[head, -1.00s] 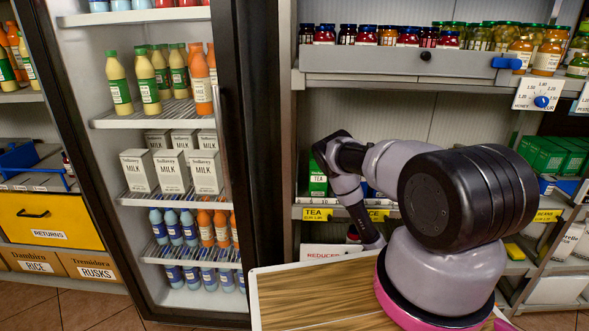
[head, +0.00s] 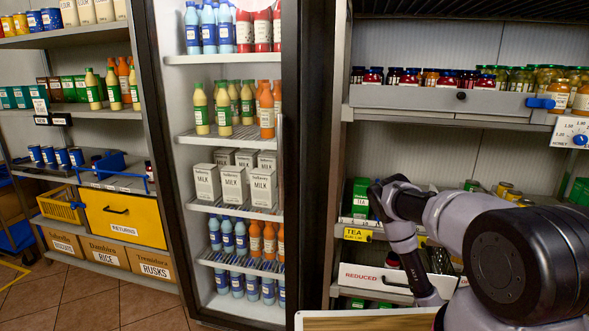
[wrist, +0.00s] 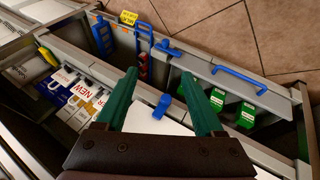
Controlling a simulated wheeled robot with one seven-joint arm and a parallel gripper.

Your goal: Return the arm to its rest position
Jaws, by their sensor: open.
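My gripper shows in the wrist view (wrist: 163,104), with two green fingers spread apart and nothing held between them. Below and beyond the fingers are a white panel with a blue clip (wrist: 163,106) and a grey shelf unit. In the head view my arm is folded at the lower right, in front of the grocery shelf. The gripper itself cannot be made out in the head view.
A fridge (head: 240,140) with milk cartons (head: 234,184) and bottles stands left of my arm. A yellow returns drawer (head: 122,214) is farther left. A REDUCED bin (head: 372,277) sits on the right shelf near my arm. Tiled floor (head: 80,297) is clear at lower left.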

